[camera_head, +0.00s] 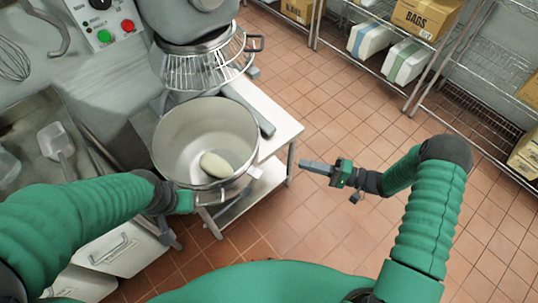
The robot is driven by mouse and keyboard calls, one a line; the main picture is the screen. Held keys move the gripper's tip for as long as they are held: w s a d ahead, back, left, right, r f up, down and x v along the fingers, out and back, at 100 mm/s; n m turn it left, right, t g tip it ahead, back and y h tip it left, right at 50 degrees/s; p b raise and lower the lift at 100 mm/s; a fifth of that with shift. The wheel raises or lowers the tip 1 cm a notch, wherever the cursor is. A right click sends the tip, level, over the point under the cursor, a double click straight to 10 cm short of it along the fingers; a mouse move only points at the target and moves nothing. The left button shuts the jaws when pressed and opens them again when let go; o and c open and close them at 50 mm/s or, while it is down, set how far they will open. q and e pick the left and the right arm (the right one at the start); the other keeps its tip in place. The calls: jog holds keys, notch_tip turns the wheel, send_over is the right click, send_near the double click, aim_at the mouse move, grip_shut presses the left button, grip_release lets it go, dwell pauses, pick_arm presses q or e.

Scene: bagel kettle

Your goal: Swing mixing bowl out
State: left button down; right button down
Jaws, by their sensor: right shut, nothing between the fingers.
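The mixing bowl (172,143) is a wide metal bowl below and in front of the mixer head (195,60) and its wire guard (205,68). A pale lump of dough (216,165) lies in it. My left gripper (208,197) is at the near side of the bowl, by its lower rim; the picture does not show clearly whether its fingers close on anything. My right gripper (310,166) is shut and empty, over the floor to the right of the bowl and apart from it.
A white-topped stand (283,127) is beside and under the bowl. The control panel (105,22) has green and red buttons. Wire shelves (470,55) stand at the upper right. The tiled floor (330,225) is clear.

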jog(key=x, duration=0.7)
jog(key=p+x, duration=0.1)
jog(key=x, duration=0.2)
jog(key=shift+s+a+r, duration=0.25)
jog(key=shift+a, duration=0.15)
jog(key=s, duration=0.1)
jog(key=s+a+p, duration=0.1)
jog(key=s, duration=0.1)
jog(key=shift+a, duration=0.1)
jog(key=shift+s+a, duration=0.1)
jog(key=shift+s, duration=0.05)
pick_arm(q)
jog(key=shift+s+a+r, duration=0.15)
jog(key=shift+r, duration=0.45)
jog(key=shift+s+a+r, duration=0.1)
jog(key=shift+a+r, duration=0.05)
jog(key=shift+r, duration=0.4)
pick_arm(e)
jog(key=shift+a, duration=0.2)
jog(key=shift+a, duration=0.1)
